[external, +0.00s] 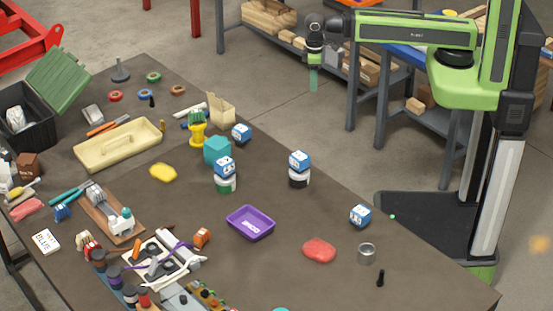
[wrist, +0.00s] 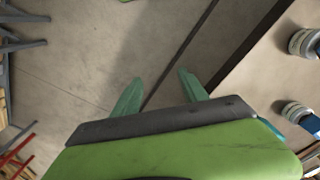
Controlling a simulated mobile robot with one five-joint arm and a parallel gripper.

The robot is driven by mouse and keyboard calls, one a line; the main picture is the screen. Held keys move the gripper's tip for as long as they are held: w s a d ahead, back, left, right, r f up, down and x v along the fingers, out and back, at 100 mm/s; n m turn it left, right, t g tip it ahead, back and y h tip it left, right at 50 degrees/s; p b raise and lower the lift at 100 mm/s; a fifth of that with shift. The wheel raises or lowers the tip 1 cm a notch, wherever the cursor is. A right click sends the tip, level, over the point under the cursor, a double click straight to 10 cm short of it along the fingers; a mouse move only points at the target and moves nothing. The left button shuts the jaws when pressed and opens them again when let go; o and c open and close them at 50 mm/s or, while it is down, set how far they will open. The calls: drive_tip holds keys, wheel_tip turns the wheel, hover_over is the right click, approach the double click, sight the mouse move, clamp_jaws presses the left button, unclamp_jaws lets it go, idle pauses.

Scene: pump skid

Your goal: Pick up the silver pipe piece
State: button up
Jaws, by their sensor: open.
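A short silver cylinder, open at the top like a piece of pipe (external: 366,254), stands upright near the right edge of the brown table in the external view. I cannot make it out in the wrist view. My gripper (external: 313,82) hangs pointing down, high and beyond the table's far right edge, well away from the cylinder. In the wrist view my gripper's two green fingers (wrist: 159,80) are apart with nothing between them, above bare floor.
On the table (external: 330,215), a red lump (external: 319,250), a blue-and-white cube (external: 360,215) and a small black piece (external: 380,278) lie around the cylinder. A purple tray (external: 250,222) and jars topped with cubes (external: 299,169) stand farther left. Shelving stands behind my arm.

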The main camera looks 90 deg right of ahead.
drive_tip(key=o, duration=0.3)
drive_tip(key=shift+o, duration=0.2)
